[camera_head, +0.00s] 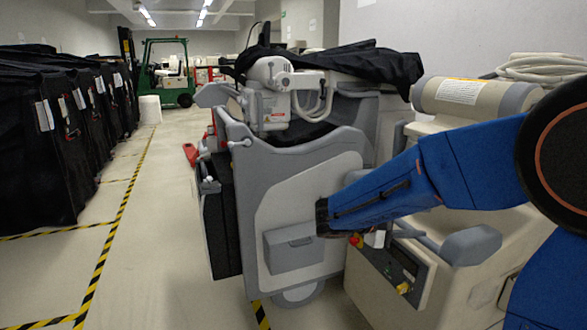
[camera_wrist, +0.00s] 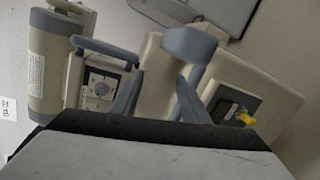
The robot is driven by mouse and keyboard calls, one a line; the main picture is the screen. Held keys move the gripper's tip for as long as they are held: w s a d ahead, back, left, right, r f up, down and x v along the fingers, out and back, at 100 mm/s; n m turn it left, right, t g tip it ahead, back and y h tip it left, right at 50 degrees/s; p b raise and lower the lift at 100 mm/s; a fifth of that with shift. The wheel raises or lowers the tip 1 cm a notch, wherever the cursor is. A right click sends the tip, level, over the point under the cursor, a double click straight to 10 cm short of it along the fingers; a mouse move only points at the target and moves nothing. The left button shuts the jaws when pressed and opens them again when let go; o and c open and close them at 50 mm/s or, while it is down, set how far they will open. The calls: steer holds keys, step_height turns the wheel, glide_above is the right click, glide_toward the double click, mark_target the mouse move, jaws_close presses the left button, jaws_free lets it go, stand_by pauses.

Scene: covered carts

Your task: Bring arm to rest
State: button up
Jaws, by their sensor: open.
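My arm (camera_head: 430,170), in a blue sleeve, reaches in from the right in the head view. It crosses in front of the medical machines and ends in a dark cuff near a grey machine's side. I cannot make out my gripper's fingers there. In the wrist view my gripper (camera_wrist: 157,93) shows as two blue-grey fingers past a dark edge. They stand apart, with nothing held between them. Behind them is a beige machine (camera_wrist: 150,70) with a control panel (camera_wrist: 102,84) and a yellow knob (camera_wrist: 247,119).
The grey and white machine (camera_head: 305,215) stands in the middle, partly under a black cover (camera_head: 370,62). The beige machine (camera_head: 455,270) is close at the right. Black covered carts (camera_head: 35,150) line the left. A green forklift (camera_head: 166,72) stands far back. The taped floor (camera_head: 155,235) between is clear.

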steer(key=s+d+f+m+g+y, duration=0.1)
steer(key=s+d+f+m+y, duration=0.2)
steer(key=s, duration=0.6)
steer(key=s+f+g+y, duration=0.25)
steer(key=s+y, duration=0.25)
steer(key=s, duration=0.4)
steer(key=s+a+f+m+t+y, duration=0.2)
steer(key=s+a+t+y, duration=0.2)
steer(key=s+a+y, duration=0.3)
steer(key=shift+s+a+m+t, duration=0.3)
steer(key=shift+s+a+t, duration=0.05)
steer(key=shift+s+a, duration=0.7)
